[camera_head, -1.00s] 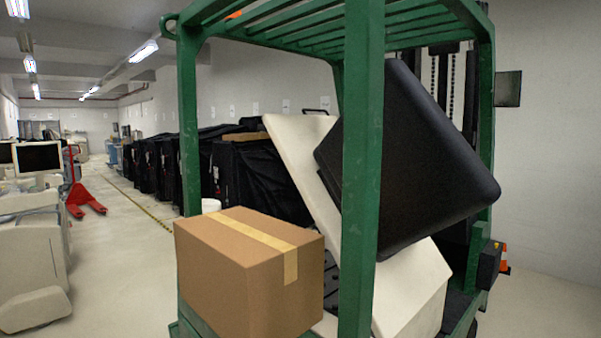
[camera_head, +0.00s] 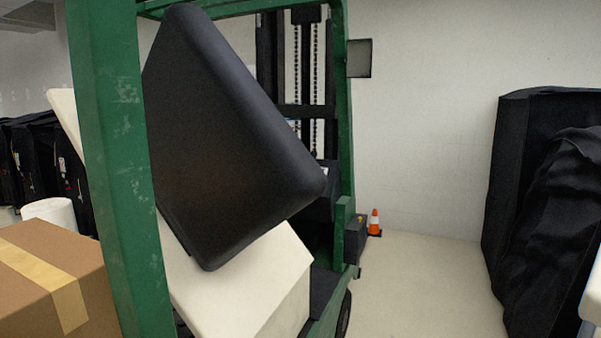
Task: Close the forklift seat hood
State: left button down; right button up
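The forklift's black seat hood (camera_head: 225,140) is tilted up, standing at a steep angle above the cream-coloured seat base (camera_head: 240,285). A green frame post (camera_head: 110,150) stands in front of its left side and hides part of it. The forklift's mast with chains (camera_head: 302,90) is behind the hood. Neither of my grippers shows in the head view.
A cardboard box (camera_head: 50,285) sits at the lower left beside the post. A small orange cone (camera_head: 375,222) stands by the wall. A black-covered cart (camera_head: 545,200) is at the right. Open floor (camera_head: 425,290) lies between the forklift and that cart.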

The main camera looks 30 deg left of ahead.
aim_at(228, 171)
jog(key=i, duration=3.85)
jog(key=u, duration=2.5)
